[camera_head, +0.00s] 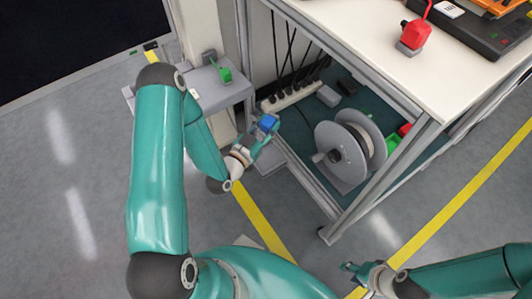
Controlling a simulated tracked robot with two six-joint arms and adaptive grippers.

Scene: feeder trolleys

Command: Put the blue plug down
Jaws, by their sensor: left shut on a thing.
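The blue plug (267,123) is held at the tip of my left gripper (262,131), which is shut on it. My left gripper is in front of the open lower shelf of the workbench, near a power strip (292,97). Whether the plug touches anything besides the gripper cannot be told from this view. My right gripper (351,272) is low at the bottom right, over the floor near the yellow line, and holds nothing that I can see. Its fingers are small, and their opening is unclear.
A small grey side table (215,93) with a green item (225,74) stands left of the bench. A cable reel (350,148) sits on the lower shelf (303,122). The floor at left is clear.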

